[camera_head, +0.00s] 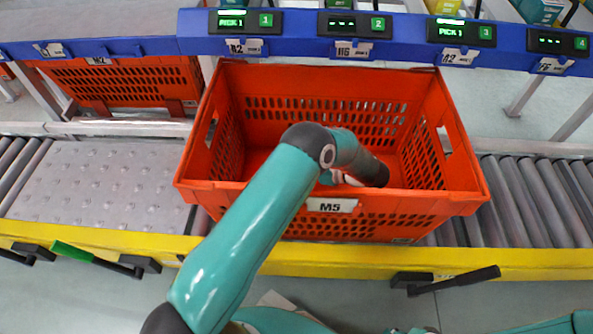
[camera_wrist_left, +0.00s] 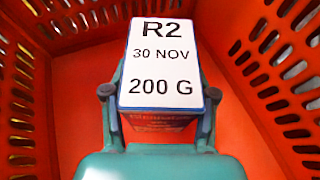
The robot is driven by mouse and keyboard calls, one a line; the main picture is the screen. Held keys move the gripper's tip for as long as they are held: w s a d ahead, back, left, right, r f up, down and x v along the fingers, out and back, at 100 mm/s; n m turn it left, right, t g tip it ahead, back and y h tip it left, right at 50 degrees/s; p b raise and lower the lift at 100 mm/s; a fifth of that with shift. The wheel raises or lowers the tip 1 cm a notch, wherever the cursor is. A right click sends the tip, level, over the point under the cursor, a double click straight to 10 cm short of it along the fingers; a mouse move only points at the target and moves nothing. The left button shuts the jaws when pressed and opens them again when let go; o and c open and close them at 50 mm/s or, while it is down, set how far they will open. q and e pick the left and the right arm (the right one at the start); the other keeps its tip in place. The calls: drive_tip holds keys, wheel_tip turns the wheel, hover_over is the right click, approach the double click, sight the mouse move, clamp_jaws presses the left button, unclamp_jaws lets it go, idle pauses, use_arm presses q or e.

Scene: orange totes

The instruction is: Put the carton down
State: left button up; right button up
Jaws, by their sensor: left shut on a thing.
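The carton (camera_wrist_left: 161,65) has a white top label reading R2, 30 NOV, 200 G, with a blue edge and a dark reddish side. My left gripper (camera_wrist_left: 158,100) is shut on it, one finger on each side. The orange tote (camera_head: 330,225) marked M5 stands on the conveyor. My left arm reaches over its near wall into it. In the head view my own arm hides the gripper and most or all of the carton. The wrist view shows tote walls around the carton and the red floor below; whether the carton touches the floor I cannot tell. My right gripper is out of view.
A blue rail (camera_head: 300,40) with lit displays runs behind the tote. Another orange tote (camera_head: 130,80) stands at the back left. Rollers (camera_head: 540,200) lie to the right, a grey studded plate (camera_head: 100,180) to the left. The visible tote floor around the carton looks bare.

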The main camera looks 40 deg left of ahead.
use_arm(q)
wheel_tip(320, 180, down, 2)
drive_tip(key=shift+f, duration=0.1)
drive_tip(key=shift+f+b, duration=0.6)
drive_tip(key=shift+b, duration=0.2)
drive_tip(key=o, duration=1.5)
drive_tip(key=shift+r, duration=0.15)
